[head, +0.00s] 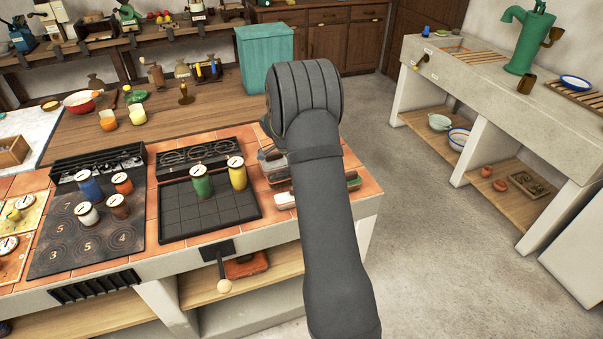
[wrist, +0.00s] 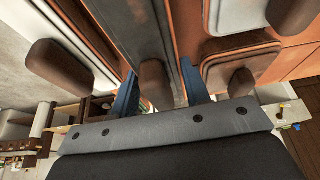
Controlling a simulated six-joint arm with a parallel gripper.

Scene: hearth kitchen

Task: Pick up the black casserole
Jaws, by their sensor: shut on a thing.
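In the wrist view, a dark grey-black oblong vessel (wrist: 137,28), which looks like the black casserole, has a rounded brown handle (wrist: 156,84) at its near end. My gripper (wrist: 158,88) has its two blue fingers on either side of this handle and is shut on it. In the head view my arm covers the gripper and most of the vessels. Whether the casserole is lifted or still resting cannot be told.
Open floor (head: 420,220) lies right.

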